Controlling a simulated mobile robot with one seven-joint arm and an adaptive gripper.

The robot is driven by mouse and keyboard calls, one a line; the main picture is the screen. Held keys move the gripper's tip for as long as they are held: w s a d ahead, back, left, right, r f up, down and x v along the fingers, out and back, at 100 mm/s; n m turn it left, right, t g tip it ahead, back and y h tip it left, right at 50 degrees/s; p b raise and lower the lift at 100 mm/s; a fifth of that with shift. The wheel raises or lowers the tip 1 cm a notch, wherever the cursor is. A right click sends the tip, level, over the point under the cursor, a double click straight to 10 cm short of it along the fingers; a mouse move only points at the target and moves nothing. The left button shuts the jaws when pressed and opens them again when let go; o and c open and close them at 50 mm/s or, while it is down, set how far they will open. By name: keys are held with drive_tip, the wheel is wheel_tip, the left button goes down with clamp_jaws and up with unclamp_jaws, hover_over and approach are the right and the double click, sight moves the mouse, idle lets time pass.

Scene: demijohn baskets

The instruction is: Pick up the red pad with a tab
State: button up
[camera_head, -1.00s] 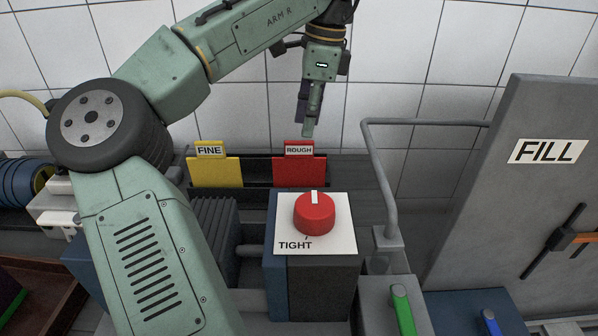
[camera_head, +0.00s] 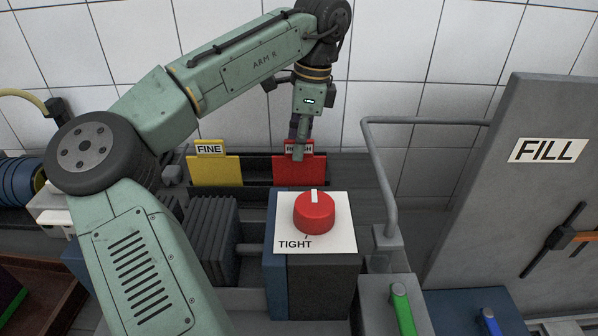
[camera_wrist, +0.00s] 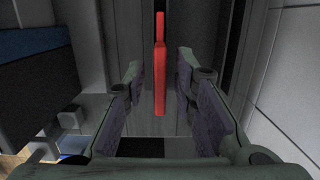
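The red pad (camera_head: 301,172) with a tab stands upright in a dark rack in front of the tiled wall. Its tab carries a label reading ROUGH, partly hidden by my gripper (camera_head: 299,150). In the wrist view the pad (camera_wrist: 160,75) shows edge-on as a thin red strip. My gripper (camera_wrist: 165,95) is open, with one finger on each side of the strip and a visible gap to both. I cannot tell how far down the fingers reach along the pad.
A yellow pad (camera_head: 215,170) labelled FINE stands left of the red one. A block with a red knob (camera_head: 314,212) marked TIGHT stands in front. A grey pipe rail (camera_head: 383,180) and a FILL panel (camera_head: 520,180) stand to the right. The tiled wall is close behind.

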clamp_jaws()
idle(0.4)
wheel_tip(320, 180, up, 10)
drive_tip(key=shift+p, duration=0.45)
